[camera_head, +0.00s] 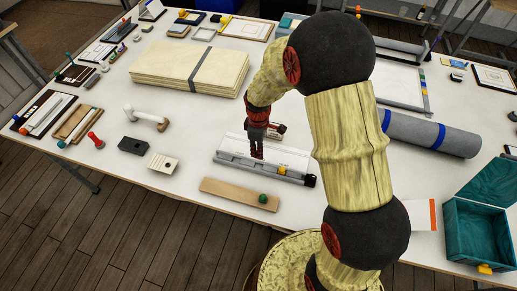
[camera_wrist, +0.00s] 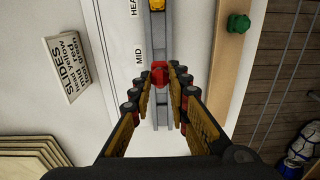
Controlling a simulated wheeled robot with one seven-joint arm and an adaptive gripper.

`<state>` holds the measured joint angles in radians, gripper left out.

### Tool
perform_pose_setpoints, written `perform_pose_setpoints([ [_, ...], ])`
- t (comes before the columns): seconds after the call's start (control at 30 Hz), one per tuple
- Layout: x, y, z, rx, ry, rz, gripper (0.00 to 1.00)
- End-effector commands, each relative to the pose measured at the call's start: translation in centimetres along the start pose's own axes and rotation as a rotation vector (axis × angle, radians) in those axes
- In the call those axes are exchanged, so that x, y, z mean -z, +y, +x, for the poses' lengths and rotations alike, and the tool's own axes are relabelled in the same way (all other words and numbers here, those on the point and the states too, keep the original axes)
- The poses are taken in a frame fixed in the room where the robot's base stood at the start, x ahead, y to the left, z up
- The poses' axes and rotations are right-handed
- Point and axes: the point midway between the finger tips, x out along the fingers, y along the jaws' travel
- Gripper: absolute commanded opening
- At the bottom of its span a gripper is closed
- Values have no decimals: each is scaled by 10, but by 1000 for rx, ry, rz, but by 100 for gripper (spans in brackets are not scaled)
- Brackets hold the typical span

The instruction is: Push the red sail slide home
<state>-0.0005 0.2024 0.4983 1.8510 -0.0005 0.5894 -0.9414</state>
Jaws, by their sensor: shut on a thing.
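The red sail slide (camera_wrist: 160,72) sits between my fingertips over the grey track (camera_wrist: 159,40) in the wrist view, just past the printed word MID. My gripper (camera_wrist: 161,80) is shut on it, one finger on each side; how deep it sits in the track cannot be told. In the head view my gripper (camera_head: 256,154) points down onto the white board (camera_head: 232,154) with the track, and the slide is not clearly visible. A yellow slide (camera_wrist: 157,11) is on the track near the HEAD lettering, also in the head view (camera_head: 282,170).
A green slide (camera_wrist: 238,23) stands on a wooden plank (camera_head: 228,191) beside the board. A SLIDES card (camera_wrist: 70,60) stands on the other side. A black block (camera_head: 132,146), a pale block (camera_head: 162,163) and a stack of panels (camera_head: 190,70) lie left of and behind my gripper.

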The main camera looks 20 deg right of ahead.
Motion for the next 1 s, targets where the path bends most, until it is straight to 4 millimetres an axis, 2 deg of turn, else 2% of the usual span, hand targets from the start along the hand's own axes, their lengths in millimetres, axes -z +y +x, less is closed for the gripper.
perform_pose_setpoints([
  [1.0, 0, 0, 36, 0, 0, 0, 0],
])
